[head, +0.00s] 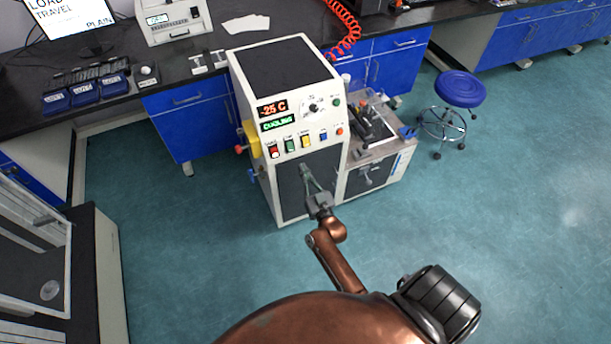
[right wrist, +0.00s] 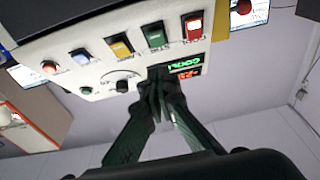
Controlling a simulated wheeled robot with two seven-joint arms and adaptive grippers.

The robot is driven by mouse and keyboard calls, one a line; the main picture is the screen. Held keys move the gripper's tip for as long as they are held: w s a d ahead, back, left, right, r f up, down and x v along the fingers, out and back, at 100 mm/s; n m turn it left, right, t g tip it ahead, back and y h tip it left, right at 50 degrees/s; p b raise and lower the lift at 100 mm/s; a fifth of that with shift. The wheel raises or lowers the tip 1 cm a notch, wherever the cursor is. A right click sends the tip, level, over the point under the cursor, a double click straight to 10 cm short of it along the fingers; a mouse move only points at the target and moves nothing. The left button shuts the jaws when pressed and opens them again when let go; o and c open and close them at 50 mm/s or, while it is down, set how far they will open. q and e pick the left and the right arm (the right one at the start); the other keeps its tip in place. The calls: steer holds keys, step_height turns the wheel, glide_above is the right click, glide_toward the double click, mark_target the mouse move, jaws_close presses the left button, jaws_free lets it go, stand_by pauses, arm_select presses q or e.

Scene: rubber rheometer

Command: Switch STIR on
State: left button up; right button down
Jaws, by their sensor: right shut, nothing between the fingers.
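The white instrument (head: 330,140) stands at the bench with a sloped control panel. The panel carries a row of rocker switches: red (head: 273,151), green (head: 290,146), yellow (head: 305,141) and blue (head: 323,136). The right wrist view shows the green switch (right wrist: 155,36) upside down. My right gripper (head: 305,172) is shut and empty, in front of the dark lower door, below the switches in the head view. Its tips (right wrist: 163,75) overlap the panel near the display. My left gripper is not in view.
A display (head: 274,109) reads -25 C, with COOLING below it. A dial (head: 312,106) and a red round button (head: 339,131) are on the panel. A yellow part (head: 251,138) sticks out at the left side. A blue stool (head: 460,90) stands right; the floor in front is clear.

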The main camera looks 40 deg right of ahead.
mark_target(291, 148)
steer(key=w, duration=0.2)
steer(key=w+d+b, duration=0.1)
steer(key=w, duration=0.1)
steer(key=w+f+b, duration=0.1)
steer(key=w, duration=0.2)
steer(key=shift+w+d, duration=0.1)
steer(key=shift+d, duration=0.25)
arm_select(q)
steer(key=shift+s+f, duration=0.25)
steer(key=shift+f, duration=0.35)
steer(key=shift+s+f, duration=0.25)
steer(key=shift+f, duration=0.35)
arm_select(e)
steer(key=shift+w+d+f, duration=0.15)
steer(key=shift+w+f, duration=0.1)
steer(key=shift+w, duration=0.3)
